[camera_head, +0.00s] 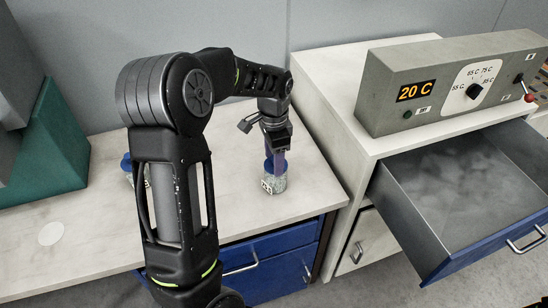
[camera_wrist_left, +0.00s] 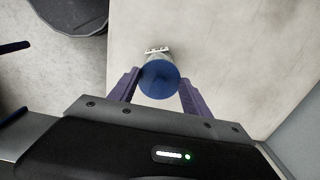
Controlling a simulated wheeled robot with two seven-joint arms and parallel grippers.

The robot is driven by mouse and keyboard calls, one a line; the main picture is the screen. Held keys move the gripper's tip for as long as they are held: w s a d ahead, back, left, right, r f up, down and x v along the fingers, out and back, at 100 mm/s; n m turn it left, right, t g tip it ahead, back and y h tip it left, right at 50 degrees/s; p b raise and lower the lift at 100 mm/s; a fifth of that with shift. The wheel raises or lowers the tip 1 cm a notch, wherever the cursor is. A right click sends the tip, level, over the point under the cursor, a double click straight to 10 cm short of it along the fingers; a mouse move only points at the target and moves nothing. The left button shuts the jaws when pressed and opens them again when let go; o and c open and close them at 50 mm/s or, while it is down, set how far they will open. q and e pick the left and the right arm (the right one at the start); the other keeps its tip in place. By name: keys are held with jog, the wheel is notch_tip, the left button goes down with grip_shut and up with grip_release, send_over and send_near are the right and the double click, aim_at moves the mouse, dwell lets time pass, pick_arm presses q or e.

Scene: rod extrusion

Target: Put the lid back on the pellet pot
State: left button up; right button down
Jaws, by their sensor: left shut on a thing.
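My left gripper (camera_head: 276,158) points down over the pellet pot (camera_head: 273,184) on the bench. Its purple fingers are shut on the blue lid (camera_wrist_left: 160,80), one on each side. In the head view the blue lid (camera_head: 269,167) is at the top of the pot, partly hidden by the fingers. The pot stands upright, with speckled contents and a white label. In the wrist view only a little of the pot (camera_wrist_left: 157,54) shows beyond the lid. I cannot tell whether the lid is fully seated. My right gripper is not in view.
A second blue-topped pot (camera_head: 127,164) stands at the left, partly hidden by my arm. A grey control box (camera_head: 445,85) showing 20 C sits on the right cabinet, above an open drawer (camera_head: 450,200). A pale disc (camera_head: 51,233) marks the left bench. Bench around the pot is clear.

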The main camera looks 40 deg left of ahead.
pick_arm(q)
jog(key=shift+f, duration=0.1)
dwell(0.7)
jog(key=o, duration=1.4)
jog(key=o, duration=0.4)
jog(key=shift+r+p, duration=2.5)
jog(key=shift+r, duration=1.05)
jog(key=shift+c, duration=0.4)
